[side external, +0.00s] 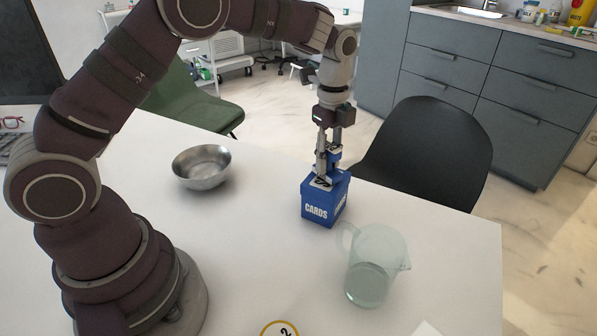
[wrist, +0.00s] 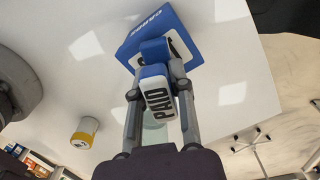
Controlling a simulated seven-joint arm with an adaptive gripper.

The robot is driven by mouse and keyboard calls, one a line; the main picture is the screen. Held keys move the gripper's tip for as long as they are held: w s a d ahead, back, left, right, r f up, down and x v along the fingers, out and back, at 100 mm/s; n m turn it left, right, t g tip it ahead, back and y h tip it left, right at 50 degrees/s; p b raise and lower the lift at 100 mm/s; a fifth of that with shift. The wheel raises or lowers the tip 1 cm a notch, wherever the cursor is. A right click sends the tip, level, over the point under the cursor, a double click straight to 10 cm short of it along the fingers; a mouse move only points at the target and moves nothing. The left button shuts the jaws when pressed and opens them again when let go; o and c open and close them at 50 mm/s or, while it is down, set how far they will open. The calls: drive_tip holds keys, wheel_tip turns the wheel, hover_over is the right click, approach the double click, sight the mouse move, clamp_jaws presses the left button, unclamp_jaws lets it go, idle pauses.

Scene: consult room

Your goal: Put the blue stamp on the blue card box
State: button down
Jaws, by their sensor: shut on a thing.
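The blue card box (side external: 322,208), marked CARDS, stands on the white table. It also shows in the wrist view (wrist: 131,45), beyond the fingertips. My gripper (side external: 327,174) points down at the top of the box. Its fingers are shut on the blue stamp (side external: 333,154). In the wrist view the stamp (wrist: 156,72) sits between the two fingers (wrist: 156,80), with its white PAID label facing the camera. The stamp is over the box top; whether its base touches the box I cannot tell. The fingers hide part of the stamp.
A clear jug (side external: 372,270) stands close to the box, at its front right. A metal bowl (side external: 202,168) is to the left. A yellow-rimmed round object (side external: 280,329) is at the front edge of view. A black chair (side external: 430,150) is behind the table. Table between bowl and box is clear.

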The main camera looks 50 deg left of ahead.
drive_tip(key=shift+f, duration=0.1)
drive_tip(key=c, duration=1)
unclamp_jaws()
